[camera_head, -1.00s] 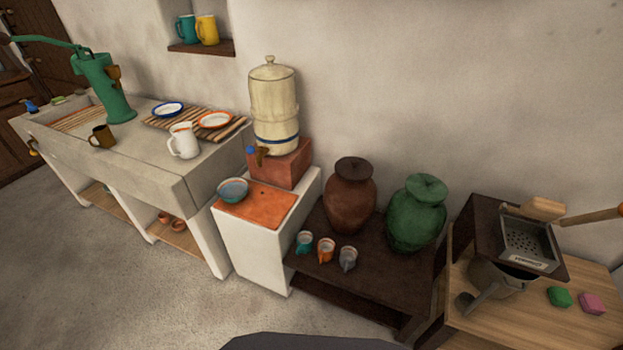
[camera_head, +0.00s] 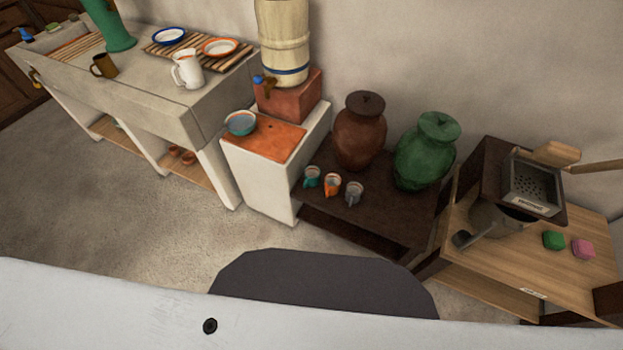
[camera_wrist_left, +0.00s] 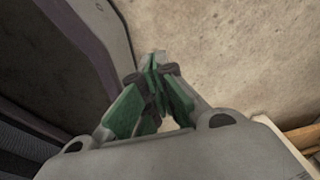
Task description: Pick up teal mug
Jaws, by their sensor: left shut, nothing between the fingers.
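The teal mug (camera_head: 312,177) stands upright on the dark low table (camera_head: 395,229), at the left of a row with an orange mug (camera_head: 332,186) and a grey mug (camera_head: 354,194). No gripper shows in the head view. My left gripper (camera_wrist_left: 158,62) shows in the left wrist view, shut and empty, over bare floor. No mug shows in that view. My right gripper is not in view.
A brown jar (camera_head: 360,133) and a green jar (camera_head: 427,153) stand behind the mugs. A white stand (camera_head: 262,178) with a bowl (camera_head: 240,123) is to the left. A wooden table (camera_head: 500,255) is to the right. The floor (camera_head: 130,200) in front is clear.

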